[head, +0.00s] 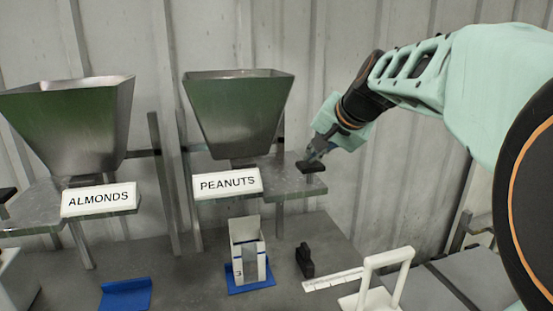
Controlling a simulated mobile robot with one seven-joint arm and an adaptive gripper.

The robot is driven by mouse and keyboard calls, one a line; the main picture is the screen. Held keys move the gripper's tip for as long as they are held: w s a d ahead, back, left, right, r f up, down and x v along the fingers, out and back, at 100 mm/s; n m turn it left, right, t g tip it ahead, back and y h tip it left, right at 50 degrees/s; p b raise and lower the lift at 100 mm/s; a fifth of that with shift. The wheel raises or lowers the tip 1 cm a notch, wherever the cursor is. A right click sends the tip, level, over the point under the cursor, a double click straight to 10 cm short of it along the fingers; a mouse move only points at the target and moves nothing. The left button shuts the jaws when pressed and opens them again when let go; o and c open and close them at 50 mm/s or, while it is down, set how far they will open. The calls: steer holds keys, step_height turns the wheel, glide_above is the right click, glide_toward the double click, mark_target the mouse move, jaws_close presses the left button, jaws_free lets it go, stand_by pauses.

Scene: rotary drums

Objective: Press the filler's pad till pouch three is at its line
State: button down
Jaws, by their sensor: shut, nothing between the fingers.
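The filler labelled PEANUTS (228,183) has a metal hopper (238,110) above a shelf. A black pad (311,167) sits on the shelf's right part. My gripper (314,156) is shut and empty, its tips pointing down at the pad. I cannot tell whether they touch it or hover just above. An open-topped white pouch (247,248), marked 3 low on its left face, stands upright below the filler on a blue base (251,287). Its fill level and its line are too small to make out.
The ALMONDS filler (100,200) stands to the left, with an empty blue base (126,294) below. Right of the pouch are a small black object (305,260), a white ruler-like strip (333,279) and a white handled frame (387,262). A ribbed wall (330,40) stands behind.

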mark_target(313, 165)
steer(key=shift+f+b, duration=0.6)
steer(key=shift+f, duration=0.2)
stand_by(0.6)
steer(key=shift+r+p, duration=1.6)
steer(key=shift+r, duration=0.55)
steer(key=shift+r, duration=0.1)
step_height(313, 165, up, 5)
steer(key=p, duration=0.4)
